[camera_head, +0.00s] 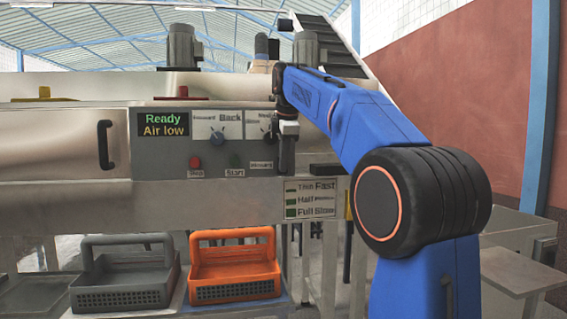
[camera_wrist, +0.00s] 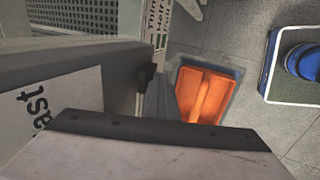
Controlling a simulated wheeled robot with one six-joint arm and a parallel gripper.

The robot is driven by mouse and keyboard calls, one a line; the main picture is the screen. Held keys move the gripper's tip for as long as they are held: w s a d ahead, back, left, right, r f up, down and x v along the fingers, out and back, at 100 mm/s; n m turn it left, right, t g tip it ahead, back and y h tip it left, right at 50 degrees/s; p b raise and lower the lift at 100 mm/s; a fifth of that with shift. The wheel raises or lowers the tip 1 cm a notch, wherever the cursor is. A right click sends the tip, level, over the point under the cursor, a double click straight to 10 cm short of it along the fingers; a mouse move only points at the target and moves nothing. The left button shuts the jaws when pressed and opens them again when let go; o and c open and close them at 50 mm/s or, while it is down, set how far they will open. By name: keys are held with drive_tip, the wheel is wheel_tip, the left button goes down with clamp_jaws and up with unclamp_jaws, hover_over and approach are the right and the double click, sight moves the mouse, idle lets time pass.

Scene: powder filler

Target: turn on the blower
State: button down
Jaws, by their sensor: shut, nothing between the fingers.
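The grey control panel (camera_head: 258,165) is on the front of the machine in the head view. Its screen (camera_head: 163,124) reads "Ready" and "Air low". My gripper (camera_head: 286,166) points down, shut and empty, before the panel's right end. I cannot tell whether it touches the panel.
A placard (camera_head: 310,199) with fast and slow settings is below the panel. A black handle (camera_head: 105,145) is at left. A grey basket (camera_head: 122,290) and an orange basket (camera_head: 235,289) stand below; the orange one also shows in the wrist view (camera_wrist: 203,95).

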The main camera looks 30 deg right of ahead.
drive_tip(key=shift+r, duration=0.15)
drive_tip(key=shift+r, duration=0.7)
drive_tip(key=s+a+r, duration=0.1)
drive_tip(key=s+r, duration=0.6)
drive_tip(key=r, duration=0.3)
drive_tip(key=shift+a, duration=0.35)
idle(0.4)
